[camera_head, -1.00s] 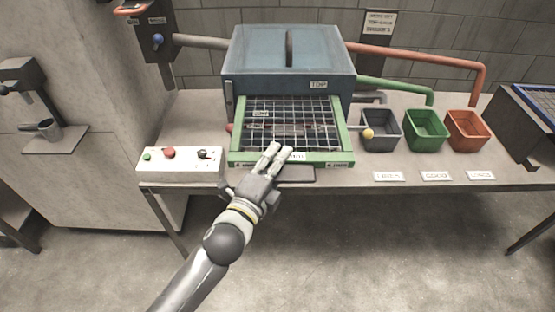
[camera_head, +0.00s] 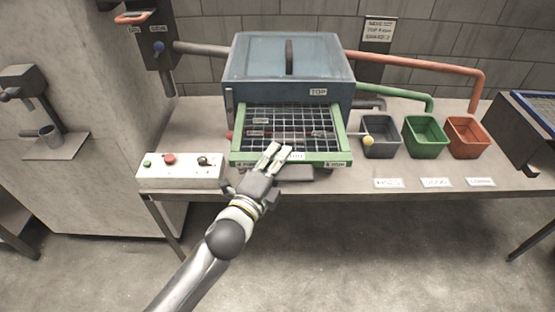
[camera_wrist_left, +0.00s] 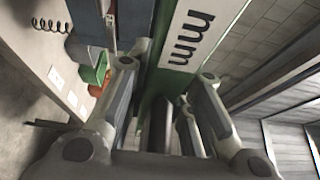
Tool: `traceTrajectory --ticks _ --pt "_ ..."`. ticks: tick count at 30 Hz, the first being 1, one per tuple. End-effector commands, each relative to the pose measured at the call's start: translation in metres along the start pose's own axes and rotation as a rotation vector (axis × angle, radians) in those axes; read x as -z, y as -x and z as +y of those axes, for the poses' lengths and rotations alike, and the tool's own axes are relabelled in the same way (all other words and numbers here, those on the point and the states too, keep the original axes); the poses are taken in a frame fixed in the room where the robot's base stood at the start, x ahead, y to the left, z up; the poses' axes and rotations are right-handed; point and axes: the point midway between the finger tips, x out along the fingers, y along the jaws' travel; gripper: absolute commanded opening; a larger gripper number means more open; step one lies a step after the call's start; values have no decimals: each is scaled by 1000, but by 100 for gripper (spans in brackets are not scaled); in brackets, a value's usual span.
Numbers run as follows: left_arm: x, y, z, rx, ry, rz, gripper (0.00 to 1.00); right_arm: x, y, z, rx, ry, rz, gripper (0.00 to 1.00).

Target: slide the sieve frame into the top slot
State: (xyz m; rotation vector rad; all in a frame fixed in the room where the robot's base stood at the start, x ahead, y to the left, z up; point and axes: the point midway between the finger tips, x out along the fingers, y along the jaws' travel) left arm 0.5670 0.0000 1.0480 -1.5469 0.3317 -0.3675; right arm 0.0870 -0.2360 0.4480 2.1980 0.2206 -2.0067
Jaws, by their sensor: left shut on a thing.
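The green sieve frame (camera_head: 240,142) with a wire mesh lies partly inside the blue-grey box labelled TOP (camera_head: 290,68). Its front part sticks out toward me below the TOP label. My left gripper (camera_head: 272,158) is shut on the frame's front edge near the middle. In the left wrist view my fingers (camera_wrist_left: 165,105) are around a dark bar in front of the green frame edge (camera_wrist_left: 152,85), beside a white label with "mm". The slot edges inside the box are hidden by its front. My right gripper is not in view.
A white control box (camera_head: 180,170) with buttons stands left of the frame. Grey (camera_head: 381,143), green (camera_head: 425,137) and orange (camera_head: 467,137) bins stand to the right. A yellow-knobbed lever (camera_head: 368,141) sits close to the frame's right side. The bench front is mostly clear.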

Motion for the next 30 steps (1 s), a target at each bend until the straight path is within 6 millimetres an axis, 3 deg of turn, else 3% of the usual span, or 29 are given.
traceTrajectory --ticks 30 --pt "-10 -22 -4 9 -2 2 0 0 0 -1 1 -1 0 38"
